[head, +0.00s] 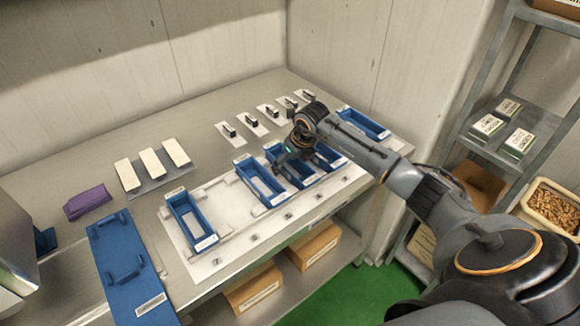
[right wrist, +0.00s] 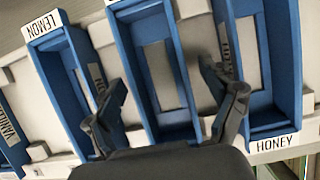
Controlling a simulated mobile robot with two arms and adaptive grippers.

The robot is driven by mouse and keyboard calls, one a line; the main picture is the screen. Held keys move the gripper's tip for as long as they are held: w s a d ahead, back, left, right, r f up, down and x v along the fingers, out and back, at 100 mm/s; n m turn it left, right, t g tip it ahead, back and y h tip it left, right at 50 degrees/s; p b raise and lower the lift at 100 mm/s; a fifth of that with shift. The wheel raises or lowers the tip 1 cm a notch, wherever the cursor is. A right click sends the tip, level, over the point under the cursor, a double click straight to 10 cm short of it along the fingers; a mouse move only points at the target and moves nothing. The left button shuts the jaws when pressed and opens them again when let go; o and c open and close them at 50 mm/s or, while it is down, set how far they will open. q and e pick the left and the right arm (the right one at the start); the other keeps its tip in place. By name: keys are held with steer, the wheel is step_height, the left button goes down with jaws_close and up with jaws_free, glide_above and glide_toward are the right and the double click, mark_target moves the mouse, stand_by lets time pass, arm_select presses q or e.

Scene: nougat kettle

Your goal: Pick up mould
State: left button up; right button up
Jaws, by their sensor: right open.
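Several blue rectangular moulds sit in a white rack (head: 215,262) on the steel bench. They include a left mould (head: 180,207), a second one (head: 249,178) and a third one (head: 303,176) partly hidden by my right gripper (head: 286,154). In the right wrist view my right gripper (right wrist: 166,82) is open and empty. Its fingers are spread on either side of a middle mould (right wrist: 153,62); I cannot tell whether they touch it. A mould labelled LEMON (right wrist: 52,78) stands to its left and one labelled HONEY (right wrist: 284,75) to its right. My left gripper is out of view.
Another blue mould (head: 362,123) stands at the bench's far right. White blocks (head: 151,162), a purple item (head: 88,201) and a blue board with handles (head: 122,255) lie at left. A shelf rack (head: 483,150) stands at right. Cardboard boxes (head: 252,288) sit below the bench.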

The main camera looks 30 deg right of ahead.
steer(key=shift+f, duration=0.1)
stand_by(0.3)
steer(key=c, duration=1.4)
steer(key=shift+c, duration=0.5)
